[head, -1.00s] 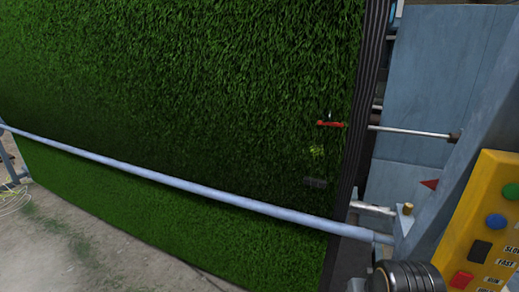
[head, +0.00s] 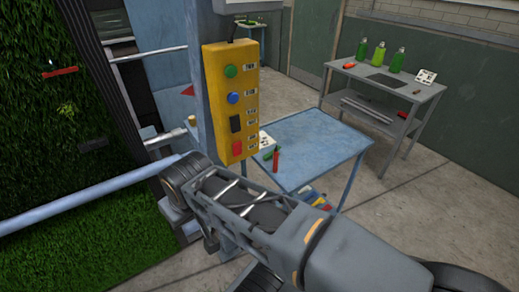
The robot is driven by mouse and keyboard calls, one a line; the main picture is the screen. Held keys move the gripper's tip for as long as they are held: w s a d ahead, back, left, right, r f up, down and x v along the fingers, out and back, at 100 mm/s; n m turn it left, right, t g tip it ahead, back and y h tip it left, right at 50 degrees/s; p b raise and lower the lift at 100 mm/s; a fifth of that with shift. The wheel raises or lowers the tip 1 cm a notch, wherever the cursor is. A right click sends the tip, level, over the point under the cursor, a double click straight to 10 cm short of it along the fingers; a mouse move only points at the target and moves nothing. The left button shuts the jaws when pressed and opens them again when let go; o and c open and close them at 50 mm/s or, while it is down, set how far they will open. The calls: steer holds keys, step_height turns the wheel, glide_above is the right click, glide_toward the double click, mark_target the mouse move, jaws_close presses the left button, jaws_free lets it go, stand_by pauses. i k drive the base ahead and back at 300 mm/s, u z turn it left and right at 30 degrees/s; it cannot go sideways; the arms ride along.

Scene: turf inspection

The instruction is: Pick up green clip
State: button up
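A small green item (head: 268,156), possibly the green clip, lies at the left edge of the blue table in the head view, beside a white card. It is too small to identify surely. An upright red item (head: 276,159) stands next to it. My arm crosses the lower middle, in front of the blue table's near side. My gripper is not visible, so its opening and anything in it cannot be seen. A red clip-like piece (head: 60,71) is on the turf panel at the far left.
The blue table (head: 322,143) has a mostly bare top. A yellow control box (head: 229,100) on a post stands left of it. A grey bench (head: 430,103) with green bottles (head: 378,54) stands behind at right. Concrete floor is open at right.

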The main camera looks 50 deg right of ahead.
mark_target(269, 156)
steer(key=z, duration=3.95)
steer(key=i, duration=0.85)
steer(key=u, duration=3.6)
